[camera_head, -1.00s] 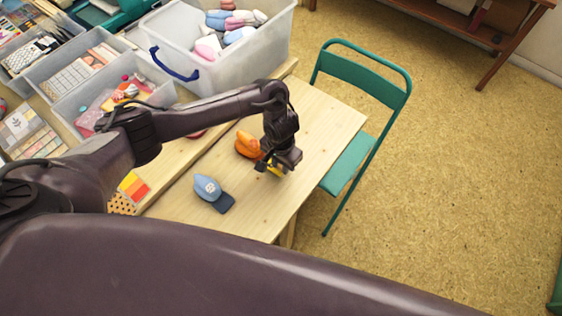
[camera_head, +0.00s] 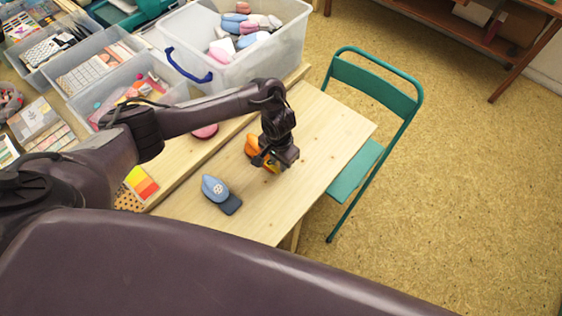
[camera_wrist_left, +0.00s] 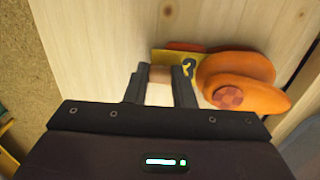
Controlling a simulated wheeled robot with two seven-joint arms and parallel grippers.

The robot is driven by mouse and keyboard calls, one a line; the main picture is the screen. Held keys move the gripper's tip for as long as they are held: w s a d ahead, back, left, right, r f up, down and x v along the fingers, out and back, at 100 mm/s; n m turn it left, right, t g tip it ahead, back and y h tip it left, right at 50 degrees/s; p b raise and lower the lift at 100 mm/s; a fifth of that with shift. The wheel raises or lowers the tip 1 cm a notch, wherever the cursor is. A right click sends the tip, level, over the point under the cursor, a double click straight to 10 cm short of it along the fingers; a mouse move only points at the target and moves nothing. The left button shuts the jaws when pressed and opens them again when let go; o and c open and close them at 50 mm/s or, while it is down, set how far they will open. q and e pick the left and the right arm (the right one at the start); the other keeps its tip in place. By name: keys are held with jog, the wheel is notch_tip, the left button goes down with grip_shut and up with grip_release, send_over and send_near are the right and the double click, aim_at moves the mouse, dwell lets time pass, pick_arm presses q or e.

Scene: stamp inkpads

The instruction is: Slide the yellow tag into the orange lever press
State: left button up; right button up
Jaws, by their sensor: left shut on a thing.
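The orange lever press (camera_head: 251,146) stands on the wooden table, partly hidden behind my left gripper (camera_head: 268,164). In the left wrist view the press (camera_wrist_left: 240,82) lies right of the fingers, with a rounded orange lever and a reddish patterned disc. My left gripper (camera_wrist_left: 161,76) is shut on the yellow tag (camera_wrist_left: 188,66), which bears a dark "3". The tag's right end is at the press's left side, over or against its flat orange part; I cannot tell how far it is in. The right gripper is not in view.
A blue press-like item (camera_head: 216,190) stands nearer on the table (camera_head: 325,125). A pink round item (camera_head: 205,131) lies behind the arm. A clear bin (camera_head: 265,60) of soft-coloured pieces is at the back. A green chair (camera_head: 355,170) stands at the table's right edge.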

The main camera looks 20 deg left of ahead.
pick_arm(q)
jog(key=o, duration=0.8)
jog(key=shift+o, duration=0.2)
jog(key=shift+r, duration=0.1)
jog(key=shift+r+p, duration=3.45)
jog(key=shift+p, duration=0.8)
jog(key=shift+f, duration=0.1)
